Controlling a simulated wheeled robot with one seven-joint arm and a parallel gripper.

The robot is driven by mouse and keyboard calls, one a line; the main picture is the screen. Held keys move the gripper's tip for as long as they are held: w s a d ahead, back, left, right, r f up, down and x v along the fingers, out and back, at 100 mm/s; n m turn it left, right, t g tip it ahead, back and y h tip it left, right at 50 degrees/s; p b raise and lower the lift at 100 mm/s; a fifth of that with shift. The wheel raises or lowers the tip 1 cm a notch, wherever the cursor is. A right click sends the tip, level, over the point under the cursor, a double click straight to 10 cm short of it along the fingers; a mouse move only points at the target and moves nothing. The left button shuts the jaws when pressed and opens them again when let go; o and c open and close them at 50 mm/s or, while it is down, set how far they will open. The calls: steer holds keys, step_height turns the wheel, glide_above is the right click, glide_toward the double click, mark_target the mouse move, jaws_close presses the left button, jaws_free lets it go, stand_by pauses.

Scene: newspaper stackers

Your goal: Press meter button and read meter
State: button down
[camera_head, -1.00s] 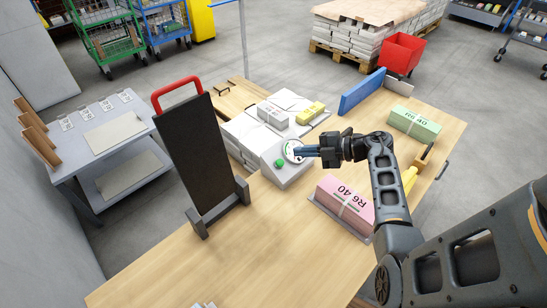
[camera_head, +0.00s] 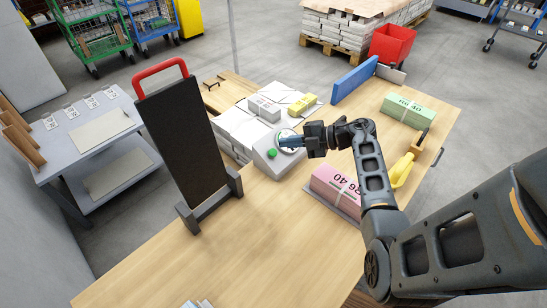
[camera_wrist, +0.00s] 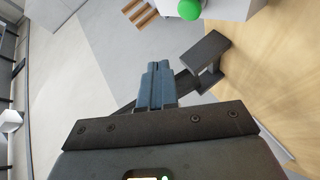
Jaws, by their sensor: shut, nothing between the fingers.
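The meter (camera_head: 281,158) is a light grey sloped box on the wooden table, with a round white dial (camera_head: 290,138) and a green button (camera_head: 272,153) at its lower left. My gripper (camera_head: 283,142) is shut and empty, its blue fingers pointing left in front of the dial and covering part of it. The fingertips are to the right of the green button and apart from it. In the wrist view, the green button (camera_wrist: 189,9) is at the top edge, beyond and right of the shut fingertips (camera_wrist: 158,67). The dial's reading cannot be made out.
A dark upright board (camera_head: 183,135) with a red handle stands left of the meter. A pink bundle (camera_head: 336,187) lies to the right, with a green bundle (camera_head: 407,108) farther back. White stacks (camera_head: 245,130) sit behind the meter.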

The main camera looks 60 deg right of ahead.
mark_target(279, 163)
steer(key=f, duration=0.1)
steer(key=w+f+b, duration=0.1)
steer(key=f+b, duration=0.1)
steer(key=shift+w+d+f, duration=0.2)
steer(key=shift+w, duration=0.1)
steer(key=shift+w+d+f+b, duration=0.1)
steer(key=shift+w+f+b, duration=0.3)
steer(key=shift+f+b, duration=0.15)
steer(key=shift+f, duration=0.1)
stand_by(1.3)
steer(key=shift+w+d+f, duration=0.1)
steer(key=shift+w+f, duration=0.1)
steer(key=shift+w+f+b, duration=0.2)
steer(key=shift+f+b, duration=0.15)
steer(key=shift+f, duration=0.05)
stand_by(0.9)
stand_by(0.4)
steer(key=shift+s+r+p, duration=0.45)
steer(key=shift+r+p, duration=0.3)
steer(key=shift+p, duration=0.35)
steer(key=shift+r, duration=0.1)
